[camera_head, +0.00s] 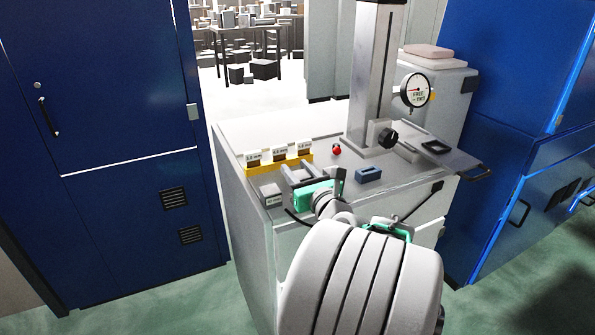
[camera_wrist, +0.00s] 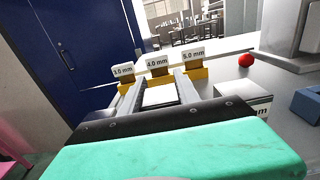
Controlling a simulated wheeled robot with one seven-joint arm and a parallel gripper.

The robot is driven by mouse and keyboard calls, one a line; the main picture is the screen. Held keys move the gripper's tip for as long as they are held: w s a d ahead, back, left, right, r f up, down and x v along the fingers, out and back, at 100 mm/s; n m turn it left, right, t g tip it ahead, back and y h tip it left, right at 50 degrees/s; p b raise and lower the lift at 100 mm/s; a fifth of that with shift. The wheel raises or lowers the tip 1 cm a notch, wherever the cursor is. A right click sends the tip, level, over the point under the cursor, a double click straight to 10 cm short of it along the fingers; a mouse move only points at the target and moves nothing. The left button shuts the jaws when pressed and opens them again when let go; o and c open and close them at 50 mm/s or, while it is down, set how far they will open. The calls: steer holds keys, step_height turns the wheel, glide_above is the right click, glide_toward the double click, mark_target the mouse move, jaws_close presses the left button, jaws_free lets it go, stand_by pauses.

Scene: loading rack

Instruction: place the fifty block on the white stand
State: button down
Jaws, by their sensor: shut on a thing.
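My gripper (camera_head: 312,178) is over the bench's near left part, in front of the yellow rack. In the wrist view its two fingers (camera_wrist: 160,92) are shut on a pale block (camera_wrist: 160,97); no label shows on it. A grey block with a dark label (camera_head: 271,194) sits at the bench's left edge in the head view, its text too small to read. A pale-topped block marked "mm" (camera_wrist: 246,105) shows right of the fingers in the wrist view, its number hidden. I cannot tell which is the fifty block, nor pick out the white stand.
The yellow rack (camera_head: 283,163) holds cards reading 3.0, 4.0 and 5.0 mm in the wrist view. A red knob (camera_head: 337,150) and a blue block (camera_head: 368,175) lie to the right. A grey column (camera_head: 374,75) with a dial gauge (camera_head: 416,91) stands behind. Blue cabinets (camera_head: 110,200) flank the bench.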

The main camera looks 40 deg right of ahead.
steer(key=shift+f, duration=0.15)
steer(key=c, duration=0.9)
jaws_free()
steer(key=v, duration=1.2)
steer(key=shift+r+b, duration=0.2)
steer(key=shift+b, duration=0.15)
